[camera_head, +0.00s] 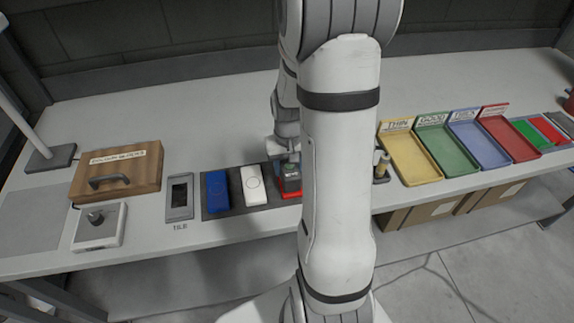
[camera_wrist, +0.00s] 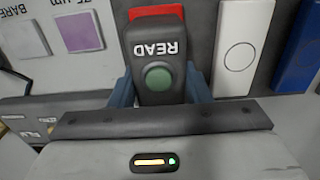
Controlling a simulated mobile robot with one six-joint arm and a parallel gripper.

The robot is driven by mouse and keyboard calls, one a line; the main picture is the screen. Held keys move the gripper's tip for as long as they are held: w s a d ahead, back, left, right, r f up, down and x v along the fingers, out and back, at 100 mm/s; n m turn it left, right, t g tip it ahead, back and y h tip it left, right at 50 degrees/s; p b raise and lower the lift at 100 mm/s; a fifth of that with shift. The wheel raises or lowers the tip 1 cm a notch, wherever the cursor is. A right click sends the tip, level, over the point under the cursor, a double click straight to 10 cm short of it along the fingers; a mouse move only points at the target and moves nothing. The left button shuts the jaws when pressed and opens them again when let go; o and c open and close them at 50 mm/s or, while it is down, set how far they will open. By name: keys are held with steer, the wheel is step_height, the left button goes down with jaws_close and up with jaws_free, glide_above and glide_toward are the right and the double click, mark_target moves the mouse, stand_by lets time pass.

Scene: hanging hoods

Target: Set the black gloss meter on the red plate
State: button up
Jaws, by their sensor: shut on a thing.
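The black gloss meter (camera_wrist: 158,58), with a READ label and a round green button, is between the two fingers of my gripper (camera_wrist: 160,92) in the wrist view. My gripper is shut on it. In the head view the meter (camera_head: 291,179) is partly hidden by my arm. The red plate (camera_wrist: 156,12) shows beyond the meter's far end and as a thin strip at its side. In the head view the red plate (camera_head: 284,196) shows at the meter's lower end. The meter is over the plate, covering most of it. I cannot tell whether they touch.
White (camera_head: 254,186) and blue (camera_head: 217,191) plates lie beside it on a dark mat. Yellow (camera_head: 408,158), green, blue and red trays are right. A card with a purple patch (camera_wrist: 85,32) is close by.

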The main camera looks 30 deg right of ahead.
steer(key=o, duration=1.4)
steer(key=shift+r, duration=3.9)
